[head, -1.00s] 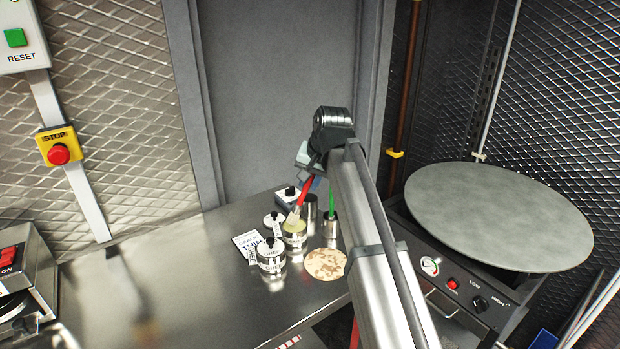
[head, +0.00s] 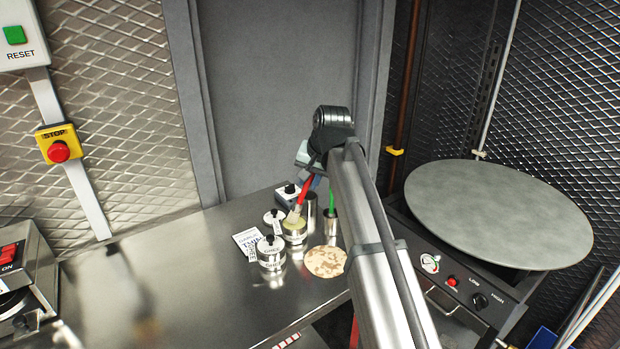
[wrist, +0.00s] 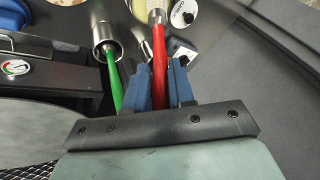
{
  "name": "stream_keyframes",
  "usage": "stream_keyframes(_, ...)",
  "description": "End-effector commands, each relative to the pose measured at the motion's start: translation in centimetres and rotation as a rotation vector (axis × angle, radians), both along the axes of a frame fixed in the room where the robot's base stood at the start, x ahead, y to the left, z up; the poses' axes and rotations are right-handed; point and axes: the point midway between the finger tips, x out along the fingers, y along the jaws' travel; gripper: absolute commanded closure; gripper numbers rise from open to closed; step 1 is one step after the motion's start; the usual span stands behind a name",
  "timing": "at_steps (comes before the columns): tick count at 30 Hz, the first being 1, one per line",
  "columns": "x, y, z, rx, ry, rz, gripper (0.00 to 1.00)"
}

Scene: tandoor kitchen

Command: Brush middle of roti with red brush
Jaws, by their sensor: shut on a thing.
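The red brush (head: 304,190) is in my gripper (wrist: 159,88), shut on its red handle, which also shows between the blue fingers in the wrist view (wrist: 159,45). The brush points down and to the left, with its pale bristles at the open pot of yellowish ghee (head: 294,229). I cannot tell how deep the bristles sit in it. The roti (head: 325,261), pale with brown patches, lies flat on the steel table (head: 190,275), to the right of and nearer than the open pot. My arm passes close to its right side.
A green brush (head: 332,196) stands in a metal cup (head: 330,228) just right of the ghee pot. A lidded ghee pot (head: 270,253) and a white card (head: 249,243) are to the left. A round griddle (head: 498,215) stands at right. The table's left part is clear.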

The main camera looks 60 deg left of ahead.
Motion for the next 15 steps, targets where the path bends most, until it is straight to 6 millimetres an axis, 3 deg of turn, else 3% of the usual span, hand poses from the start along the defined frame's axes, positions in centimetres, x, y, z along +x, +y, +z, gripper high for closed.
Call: stream_keyframes(15,0.0,0.0,-0.52,0.0,0.0,0.0,1.0)
